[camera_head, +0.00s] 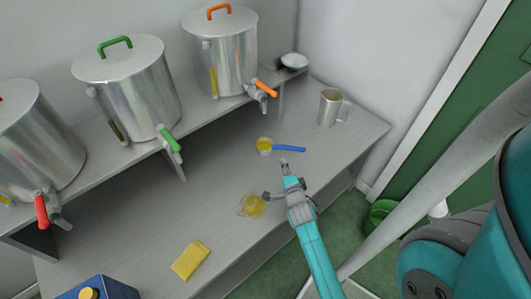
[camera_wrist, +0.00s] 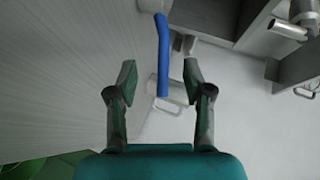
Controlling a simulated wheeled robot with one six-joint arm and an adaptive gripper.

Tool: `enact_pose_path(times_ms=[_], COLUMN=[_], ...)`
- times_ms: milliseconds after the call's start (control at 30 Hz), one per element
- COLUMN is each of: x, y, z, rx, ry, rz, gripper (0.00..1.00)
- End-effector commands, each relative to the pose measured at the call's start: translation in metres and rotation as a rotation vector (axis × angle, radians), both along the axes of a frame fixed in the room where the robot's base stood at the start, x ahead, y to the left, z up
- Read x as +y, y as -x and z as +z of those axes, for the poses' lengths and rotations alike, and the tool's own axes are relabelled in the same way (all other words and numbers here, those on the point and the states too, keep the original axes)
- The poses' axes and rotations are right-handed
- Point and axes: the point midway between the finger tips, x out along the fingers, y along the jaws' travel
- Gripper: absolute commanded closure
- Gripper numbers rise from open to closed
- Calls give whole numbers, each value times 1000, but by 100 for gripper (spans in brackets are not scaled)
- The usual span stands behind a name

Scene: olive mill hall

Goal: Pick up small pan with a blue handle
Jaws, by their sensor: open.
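The small pan (camera_head: 265,146) stands on the grey worktop in the head view, with something yellow in it. Its blue handle (camera_head: 289,149) points right. My gripper (camera_head: 284,168) is in front of the handle, on the near side, and looks apart from it. In the wrist view the blue handle (camera_wrist: 162,50) runs down the picture between the open fingers of my gripper (camera_wrist: 160,80), beyond their tips. Only a pale part of the pan (camera_wrist: 152,5) shows at the top edge there. The fingers hold nothing.
A metal jug (camera_head: 329,107) stands right of the pan. Several steel tanks with taps (camera_head: 125,85) stand on the raised shelf behind. A blue can (camera_head: 97,289) is at front left.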

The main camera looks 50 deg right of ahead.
Motion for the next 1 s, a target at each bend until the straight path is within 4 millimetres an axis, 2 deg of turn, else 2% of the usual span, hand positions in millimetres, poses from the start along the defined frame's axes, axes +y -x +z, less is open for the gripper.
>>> enact_pose_path(times_ms=[33, 133, 500, 767, 1000], x=[-14, -28, -63, -75, -102], y=[-2, -5, -32, -42, -57], z=[2, 3, -9, -14, -21], rx=[-18, -42, -51, -51, -51], ry=[-16, -39, -49, -49, -49], rz=[-27, -60, -72, -71, -72], gripper=[49, 49, 49, 49, 49])
